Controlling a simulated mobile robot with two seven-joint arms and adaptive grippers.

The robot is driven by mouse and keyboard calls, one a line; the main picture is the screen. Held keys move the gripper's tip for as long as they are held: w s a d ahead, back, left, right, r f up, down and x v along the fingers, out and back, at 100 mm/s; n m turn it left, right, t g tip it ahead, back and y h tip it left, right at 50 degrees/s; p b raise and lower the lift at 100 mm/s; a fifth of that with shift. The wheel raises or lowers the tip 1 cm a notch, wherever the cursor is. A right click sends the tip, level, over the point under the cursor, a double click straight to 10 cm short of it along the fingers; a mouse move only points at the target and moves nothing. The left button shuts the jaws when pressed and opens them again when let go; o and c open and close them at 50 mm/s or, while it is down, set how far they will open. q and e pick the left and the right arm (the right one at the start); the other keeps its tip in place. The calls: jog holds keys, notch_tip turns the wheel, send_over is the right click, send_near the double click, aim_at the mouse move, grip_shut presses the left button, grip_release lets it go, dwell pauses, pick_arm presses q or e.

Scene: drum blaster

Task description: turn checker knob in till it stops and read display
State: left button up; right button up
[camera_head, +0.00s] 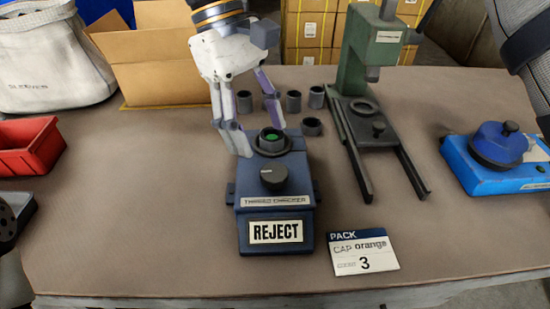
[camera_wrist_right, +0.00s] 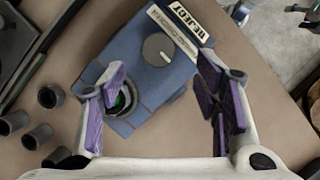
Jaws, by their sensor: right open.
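The blue thread checker (camera_head: 275,200) sits on the table, its display (camera_head: 276,232) reading REJECT. Its dark round knob (camera_head: 273,178) is on the sloped top, and it shows with a pale pointer line in the wrist view (camera_wrist_right: 158,48). A grey ring part with green inside (camera_head: 271,139) sits in the checker's socket behind the knob. My right gripper (camera_head: 260,136) is open above the socket end. In the wrist view its purple-padded fingers (camera_wrist_right: 165,92) stand wide apart over the checker, not closed on the knob. My left gripper is not in view.
Several loose grey rings (camera_head: 293,101) stand behind the checker. A green press (camera_head: 381,50) is at the back right, a blue device (camera_head: 495,160) farther right. A PACK sign (camera_head: 363,252) lies at the front. A red bin (camera_head: 28,146) is left; the table between is clear.

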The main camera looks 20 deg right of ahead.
aim_at(274, 171)
jog(key=x, duration=0.7)
jog(key=shift+d, duration=0.1)
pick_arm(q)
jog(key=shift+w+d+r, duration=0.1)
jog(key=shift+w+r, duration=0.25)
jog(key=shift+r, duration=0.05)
pick_arm(e)
jog(key=shift+c, duration=0.6)
